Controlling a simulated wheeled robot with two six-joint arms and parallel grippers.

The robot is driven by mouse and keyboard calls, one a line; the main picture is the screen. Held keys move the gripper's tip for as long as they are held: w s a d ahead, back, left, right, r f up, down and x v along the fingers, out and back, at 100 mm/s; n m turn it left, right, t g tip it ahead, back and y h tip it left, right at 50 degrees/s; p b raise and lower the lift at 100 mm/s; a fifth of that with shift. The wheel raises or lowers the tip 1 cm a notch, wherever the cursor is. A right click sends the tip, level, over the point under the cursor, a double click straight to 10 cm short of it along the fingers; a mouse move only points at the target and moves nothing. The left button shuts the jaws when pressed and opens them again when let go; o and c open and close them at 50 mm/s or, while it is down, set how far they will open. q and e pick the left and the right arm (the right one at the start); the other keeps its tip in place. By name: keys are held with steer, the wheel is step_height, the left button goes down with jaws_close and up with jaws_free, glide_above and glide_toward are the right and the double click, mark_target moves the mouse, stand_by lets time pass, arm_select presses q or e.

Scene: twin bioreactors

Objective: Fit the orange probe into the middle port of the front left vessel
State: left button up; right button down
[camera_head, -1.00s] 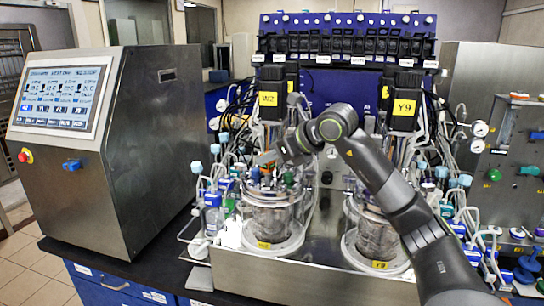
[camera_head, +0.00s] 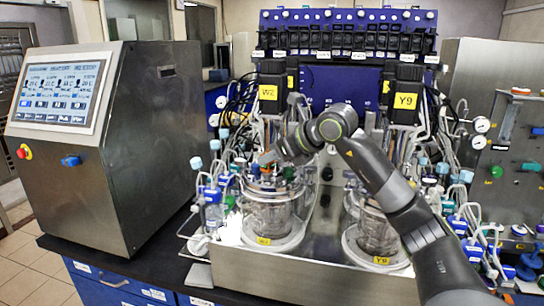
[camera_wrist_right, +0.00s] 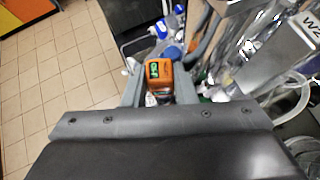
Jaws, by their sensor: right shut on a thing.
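The front left vessel (camera_head: 268,217) is a clear glass jar with a metal head plate, under the W2 label. My right gripper (camera_head: 268,158) is over its head plate, seen from the side. In the right wrist view, my right gripper (camera_wrist_right: 159,90) is shut on the orange probe (camera_wrist_right: 158,72), whose orange head with a green display shows between the fingers. The probe's lower end is hidden there, and the middle port is hidden among fittings and tubes. I cannot tell whether the probe is in the port. My left gripper is not in view.
A second glass vessel (camera_head: 377,233) marked Y9 stands to the right, under my right arm. Tubes and small bottles crowd both sides. A steel control cabinet (camera_head: 155,150) with a screen stands at the left. The black bench top (camera_head: 165,262) is clear at its front left.

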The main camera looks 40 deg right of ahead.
steer(key=shift+f, duration=0.3)
steer(key=shift+f+b, duration=0.4)
steer(key=shift+b, duration=0.15)
steer(key=shift+f, duration=0.1)
steer(key=shift+w+d, duration=0.1)
steer(key=shift+w, duration=0.05)
